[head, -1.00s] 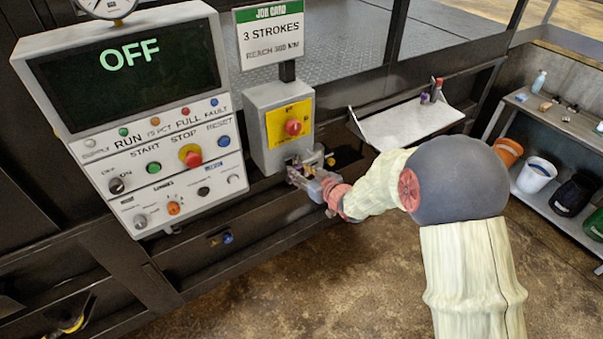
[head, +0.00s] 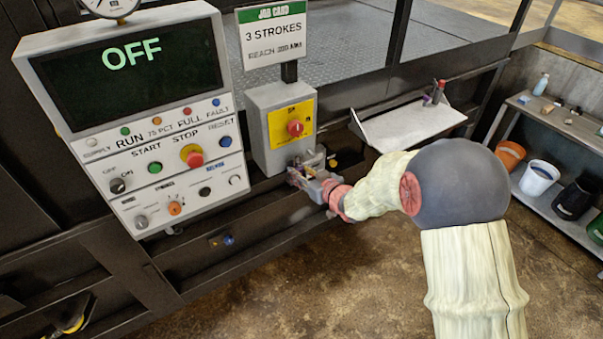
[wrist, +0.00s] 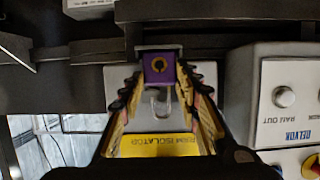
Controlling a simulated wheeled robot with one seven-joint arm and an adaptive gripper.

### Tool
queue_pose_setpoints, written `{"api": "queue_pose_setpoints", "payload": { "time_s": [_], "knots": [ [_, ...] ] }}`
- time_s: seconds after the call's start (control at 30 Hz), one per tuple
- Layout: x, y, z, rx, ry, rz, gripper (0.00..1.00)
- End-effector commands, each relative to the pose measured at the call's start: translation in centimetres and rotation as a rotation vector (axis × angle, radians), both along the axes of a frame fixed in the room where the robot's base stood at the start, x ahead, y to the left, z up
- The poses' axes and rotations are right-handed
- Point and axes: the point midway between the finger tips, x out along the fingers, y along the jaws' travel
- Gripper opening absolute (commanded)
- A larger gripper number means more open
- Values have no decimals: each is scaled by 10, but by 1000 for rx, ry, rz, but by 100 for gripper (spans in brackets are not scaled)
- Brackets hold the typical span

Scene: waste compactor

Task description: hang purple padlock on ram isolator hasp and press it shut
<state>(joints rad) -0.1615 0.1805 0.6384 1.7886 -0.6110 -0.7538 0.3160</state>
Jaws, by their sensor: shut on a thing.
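The purple padlock (wrist: 159,68) is between the fingertips of my gripper (wrist: 158,84) in the wrist view, with its round keyway facing the camera. A pale, clear U-shaped loop (wrist: 157,103) shows beside the padlock, over the isolator's grey front; I cannot tell whether it is threaded through the hasp. The ram isolator (head: 281,128) is a grey box with a yellow plate and red knob. My gripper (head: 303,174) is at its lower edge in the head view, where the padlock and hasp are too small to make out. The yellow label (wrist: 160,145) reads RAM ISOLATOR.
The control panel (head: 135,120) with an OFF screen stands left of the isolator. A job card (head: 272,35) is above it. A tilted white shelf (head: 410,125) is to the right, with small items at its end. Dark frame rails run below.

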Motion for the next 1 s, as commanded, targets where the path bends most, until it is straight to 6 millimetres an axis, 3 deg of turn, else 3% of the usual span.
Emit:
{"api": "queue_pose_setpoints", "payload": {
  "time_s": [0.07,0.1,0.43,1.0],
  "knots": [
    [0,0,-1,-1,2,0,13],
    [0,0,-1,-1,2,0,34],
    [0,0,-1,-1,2,0,53],
    [-1,0,-1,-1,2,0,51]
  ]
}}
